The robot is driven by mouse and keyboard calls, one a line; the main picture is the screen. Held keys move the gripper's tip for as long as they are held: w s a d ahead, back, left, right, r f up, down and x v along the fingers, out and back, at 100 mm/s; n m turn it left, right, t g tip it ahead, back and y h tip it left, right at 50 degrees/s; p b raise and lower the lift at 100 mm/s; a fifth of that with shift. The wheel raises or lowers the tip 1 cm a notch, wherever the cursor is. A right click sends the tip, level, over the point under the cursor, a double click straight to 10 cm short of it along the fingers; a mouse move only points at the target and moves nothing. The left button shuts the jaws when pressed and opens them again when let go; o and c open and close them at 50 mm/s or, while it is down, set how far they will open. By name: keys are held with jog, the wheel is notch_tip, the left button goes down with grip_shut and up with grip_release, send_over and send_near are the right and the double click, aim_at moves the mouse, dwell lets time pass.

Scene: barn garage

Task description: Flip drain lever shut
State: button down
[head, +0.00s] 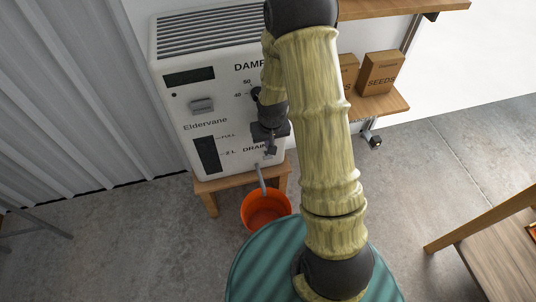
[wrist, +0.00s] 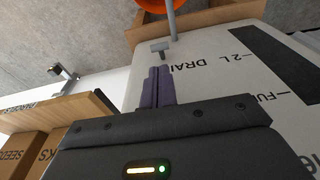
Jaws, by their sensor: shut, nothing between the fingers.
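The white Eldervane dehumidifier (head: 215,125) stands on a small wooden stand, its front marked DRAIN near the bottom. In the wrist view, where the lettering is upside down, a small grey T-shaped drain lever (wrist: 161,47) shows on the front beside the DRAIN label. My gripper (wrist: 158,72) is shut and empty, its dark fingers together and their tips just short of the lever in the picture. I cannot tell whether they touch. In the head view my gripper (head: 271,150) is in front of the DRAIN area and the lever is not clear.
A grey drain pipe (head: 261,180) slopes down toward an orange bucket (head: 265,207) on the floor. The wooden stand (head: 210,187) is under the machine. A shelf (head: 380,105) with seed boxes (head: 381,73) is at right. A wooden table (head: 500,235) stands at lower right.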

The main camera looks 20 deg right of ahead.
aim_at(267, 157)
jog(key=f, duration=0.2)
jog(key=f+b, duration=0.1)
jog(key=f, duration=0.2)
jog(key=w+f+b, duration=0.1)
jog(key=f, duration=0.2)
jog(key=shift+w, duration=0.1)
jog(key=shift+d+b, duration=0.1)
jog(key=shift+b, duration=0.25)
jog(key=shift+a+t, duration=0.2)
jog(key=shift+t, duration=0.1)
